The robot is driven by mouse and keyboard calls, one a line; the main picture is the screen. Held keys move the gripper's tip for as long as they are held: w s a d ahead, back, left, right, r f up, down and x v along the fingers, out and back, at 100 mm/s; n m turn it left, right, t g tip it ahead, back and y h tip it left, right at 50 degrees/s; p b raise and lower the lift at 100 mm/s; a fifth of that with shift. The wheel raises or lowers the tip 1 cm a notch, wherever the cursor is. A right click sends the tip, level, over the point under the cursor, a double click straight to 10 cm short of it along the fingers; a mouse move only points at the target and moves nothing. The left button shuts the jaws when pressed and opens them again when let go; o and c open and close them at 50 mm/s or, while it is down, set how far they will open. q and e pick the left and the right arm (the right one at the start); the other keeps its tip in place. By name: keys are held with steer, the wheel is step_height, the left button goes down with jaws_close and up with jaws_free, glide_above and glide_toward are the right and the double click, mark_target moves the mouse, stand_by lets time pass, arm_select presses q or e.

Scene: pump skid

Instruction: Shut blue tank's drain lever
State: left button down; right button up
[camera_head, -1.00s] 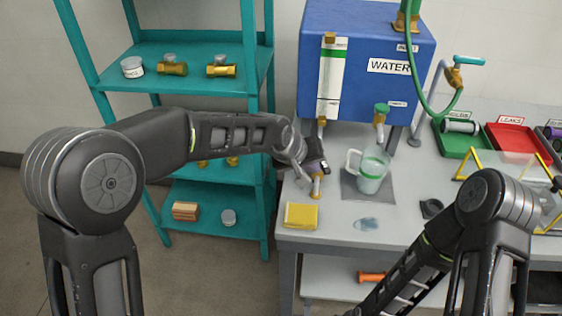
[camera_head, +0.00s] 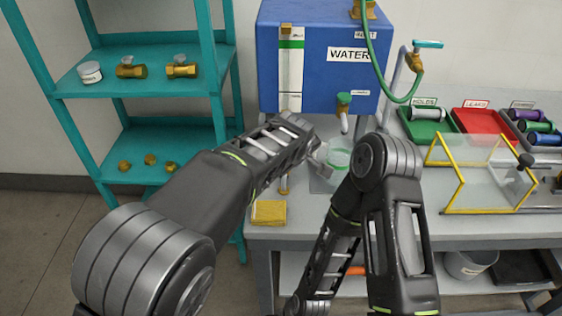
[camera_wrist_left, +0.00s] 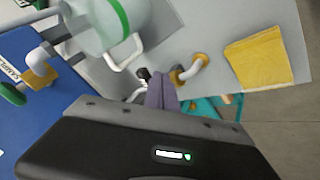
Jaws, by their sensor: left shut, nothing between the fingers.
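The blue tank (camera_head: 318,75) labelled WATER stands at the back of the bench. Its green-handled sample tap (camera_head: 344,100) is at the lower front. In the left wrist view a short white pipe with brass ends (camera_wrist_left: 193,68) shows low by the bench edge; its brass end also shows in the head view (camera_head: 284,184). A small black-tipped metal piece (camera_wrist_left: 143,74), possibly the drain lever, lies beside my fingertips. My left gripper (camera_wrist_left: 161,88) is shut and empty, close to that piece; contact is unclear. In the head view my forearm hides this area. My right gripper is out of view.
A clear jug with a green band (camera_head: 340,158) stands near my left gripper, its handle (camera_wrist_left: 126,54) close to the fingers. Red tray (camera_head: 480,121) and yellow-framed screen (camera_head: 480,172) are at right.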

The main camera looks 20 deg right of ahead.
arm_select(q)
steer(key=shift+w+a, duration=0.15)
steer(key=shift+a, duration=0.05)
steer(key=shift+w+a, duration=0.35)
steer(key=shift+w, duration=0.2)
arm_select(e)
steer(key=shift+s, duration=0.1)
